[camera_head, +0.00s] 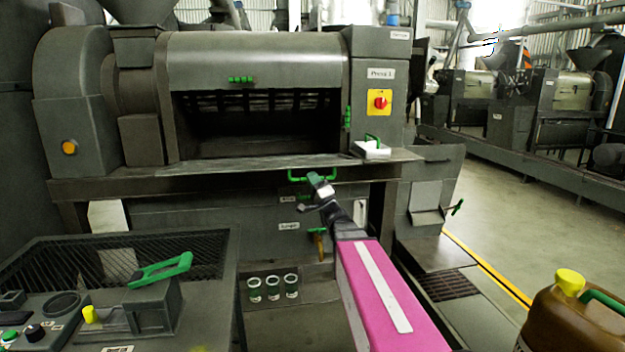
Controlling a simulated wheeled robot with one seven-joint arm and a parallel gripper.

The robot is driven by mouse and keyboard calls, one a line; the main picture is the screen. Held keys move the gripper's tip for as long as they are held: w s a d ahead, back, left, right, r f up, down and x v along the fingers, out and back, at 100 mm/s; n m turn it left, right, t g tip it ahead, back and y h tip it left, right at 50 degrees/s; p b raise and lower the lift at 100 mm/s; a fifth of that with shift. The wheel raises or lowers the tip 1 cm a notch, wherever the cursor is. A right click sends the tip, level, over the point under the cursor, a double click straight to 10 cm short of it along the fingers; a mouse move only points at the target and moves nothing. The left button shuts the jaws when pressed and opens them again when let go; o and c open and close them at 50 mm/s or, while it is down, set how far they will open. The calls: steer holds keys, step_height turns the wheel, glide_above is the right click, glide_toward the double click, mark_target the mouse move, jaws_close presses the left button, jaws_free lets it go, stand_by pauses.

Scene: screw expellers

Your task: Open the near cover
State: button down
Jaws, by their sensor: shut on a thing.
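The near press, labelled "Press 1", has a rounded grey upper cover (258,62) with a small green grip (240,79). Below it is a wide dark opening (258,125) with a row of slats inside. A flat grey panel (230,165) lies about level along the bottom of the opening. A green bar handle (297,177) is at its front edge. My gripper (317,182) is at this handle, shut on it; the fingers hide part of the bar. I cannot tell which panel is the near cover.
A red-yellow switch (379,102) and a white box with a green handle (371,149) are at right. A control desk (120,300) with a green lever stands front left. Glass jars (272,287) stand below. A brown canister (575,315) is front right. Floor beyond is clear.

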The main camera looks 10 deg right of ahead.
steer(key=shift+w+f, duration=0.1)
steer(key=shift+w, duration=0.25)
steer(key=c, duration=1.1)
jaws_free()
steer(key=shift+s, duration=0.2)
steer(key=shift+s+d+f, duration=0.1)
steer(key=shift+s, duration=0.15)
steer(key=v, duration=1)
steer(key=shift+f, duration=0.15)
